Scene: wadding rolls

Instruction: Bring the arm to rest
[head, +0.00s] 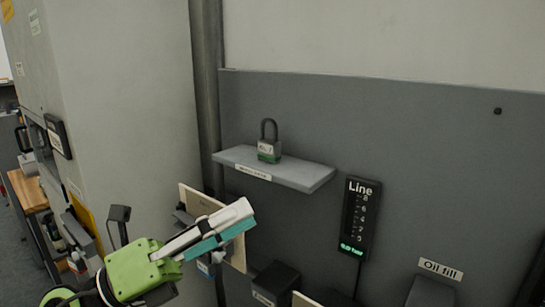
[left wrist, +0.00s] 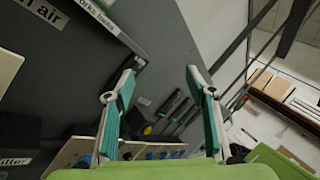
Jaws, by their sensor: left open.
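My left arm comes in from the lower left of the head view. Its gripper (head: 243,219) has a green body and pale fingers with teal pads. It is in front of the grey wall panel, below and left of the small shelf. In the left wrist view the two fingers of the gripper (left wrist: 160,80) stand wide apart with nothing between them. My right gripper is in neither view.
A padlock (head: 269,143) with a green band stands on the grey shelf (head: 300,174). A black "Line" display (head: 360,218) hangs to the right, near an "Oil fill" label (head: 440,269). A beige board (head: 190,197) is behind the gripper. A tall pale cabinet (head: 130,110) stands left.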

